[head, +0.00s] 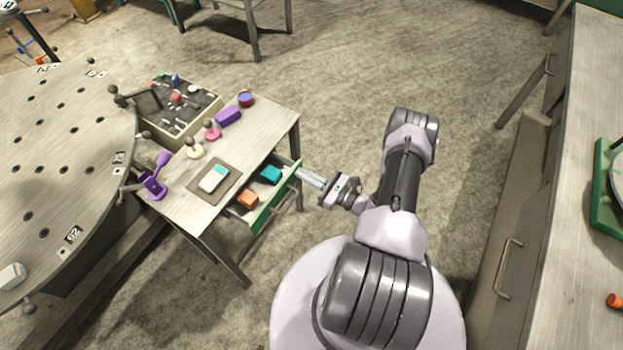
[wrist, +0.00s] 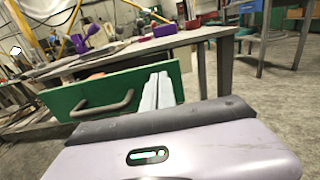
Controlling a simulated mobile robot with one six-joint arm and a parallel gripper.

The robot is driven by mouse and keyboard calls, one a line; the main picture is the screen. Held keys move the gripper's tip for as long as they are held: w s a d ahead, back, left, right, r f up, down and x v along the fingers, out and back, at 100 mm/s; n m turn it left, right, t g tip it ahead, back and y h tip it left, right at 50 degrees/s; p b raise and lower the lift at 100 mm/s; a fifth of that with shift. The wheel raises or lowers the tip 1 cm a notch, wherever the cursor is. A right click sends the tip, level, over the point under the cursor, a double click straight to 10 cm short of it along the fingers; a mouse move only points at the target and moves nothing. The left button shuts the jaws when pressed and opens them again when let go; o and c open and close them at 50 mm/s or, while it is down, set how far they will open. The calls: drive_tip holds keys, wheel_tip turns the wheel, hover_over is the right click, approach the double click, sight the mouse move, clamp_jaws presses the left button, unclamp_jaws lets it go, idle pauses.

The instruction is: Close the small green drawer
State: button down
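The small green drawer (head: 272,206) is pulled out from the small table and stands open. An orange block (head: 248,198) and a teal block (head: 271,174) lie inside it. Its green front (wrist: 120,90) with a grey bar handle (wrist: 103,106) faces me in the wrist view. My gripper (head: 302,173) is at the right end of the drawer front, fingers pointing toward the table. In the wrist view its fingers (wrist: 158,86) lie side by side, with nothing between them, to the right of the handle. I cannot tell whether they touch the front.
The small table (head: 262,125) carries a white-and-teal device on a brown mat (head: 229,188), a purple block (head: 228,116), a cup (head: 246,99) and knobbed pieces. A round perforated table (head: 70,150) stands left. A long workbench (head: 580,150) stands right. Floor beyond my arm is clear.

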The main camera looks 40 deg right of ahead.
sight(282, 169)
drive_tip(key=b+x, duration=0.1)
drive_tip(key=x, duration=0.7)
drive_tip(key=shift+w+a+f+b, duration=0.15)
drive_tip(key=shift+w+f+b, duration=0.05)
drive_tip(key=shift+b, duration=0.1)
drive_tip(key=shift+w+a+r, duration=0.1)
drive_tip(key=shift+w, duration=0.2)
drive_tip(key=shift+r, duration=0.15)
drive_tip(key=shift+w, duration=0.1)
